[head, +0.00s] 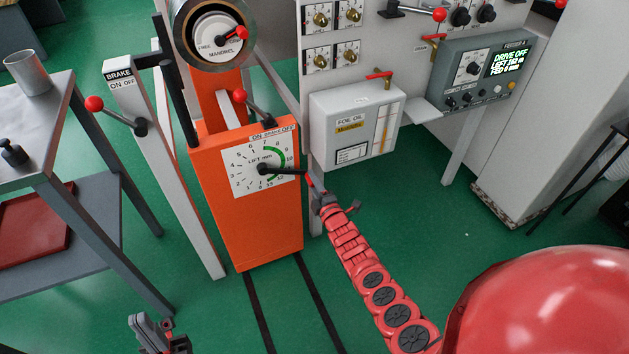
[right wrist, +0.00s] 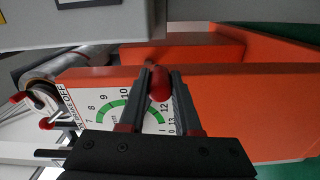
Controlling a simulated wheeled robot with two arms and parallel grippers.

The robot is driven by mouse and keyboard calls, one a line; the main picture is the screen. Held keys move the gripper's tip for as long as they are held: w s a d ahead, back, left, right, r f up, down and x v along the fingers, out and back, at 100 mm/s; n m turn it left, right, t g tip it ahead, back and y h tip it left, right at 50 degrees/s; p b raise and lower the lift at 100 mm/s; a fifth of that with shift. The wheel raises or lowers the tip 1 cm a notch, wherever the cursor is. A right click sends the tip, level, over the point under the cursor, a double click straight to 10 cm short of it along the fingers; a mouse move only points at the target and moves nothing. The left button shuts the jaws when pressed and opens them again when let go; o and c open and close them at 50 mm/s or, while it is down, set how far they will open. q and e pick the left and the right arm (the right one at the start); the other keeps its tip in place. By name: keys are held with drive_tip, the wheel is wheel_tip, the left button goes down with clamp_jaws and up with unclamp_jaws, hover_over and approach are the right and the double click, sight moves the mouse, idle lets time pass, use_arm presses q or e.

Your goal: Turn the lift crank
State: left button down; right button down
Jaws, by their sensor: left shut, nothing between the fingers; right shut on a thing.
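The lift crank is a black arm (head: 285,170) on the round-scaled white lift dial (head: 240,178) on the front of the orange lift housing (head: 250,230). The arm points right from the dial's hub. My right gripper (head: 317,186) is at the crank's outer end, at the right edge of the housing. In the right wrist view the crank's red knob (right wrist: 160,84) sits between its two fingers, which are shut on it. The green arc of the dial (right wrist: 115,110) shows behind the fingers. My left gripper (head: 155,332) is shut and empty, low at the bottom left.
A brake post with a red-knobbed lever (head: 95,104) stands left of the housing. Another red-knobbed lever (head: 240,96) is on the housing's top, below the mandrel (head: 222,38). A grey table (head: 30,130) stands left.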

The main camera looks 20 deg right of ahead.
drive_tip(key=shift+a+f, duration=0.2)
drive_tip(key=shift+f, duration=0.05)
drive_tip(key=c, duration=0.6)
unclamp_jaws()
drive_tip(key=shift+d+r, duration=0.1)
drive_tip(key=shift+r, duration=0.05)
drive_tip(key=shift+s+p, duration=0.2)
drive_tip(key=shift+p, duration=0.25)
drive_tip(key=s+p, duration=1.3)
drive_tip(key=s, duration=0.4)
drive_tip(key=shift+d, duration=0.25)
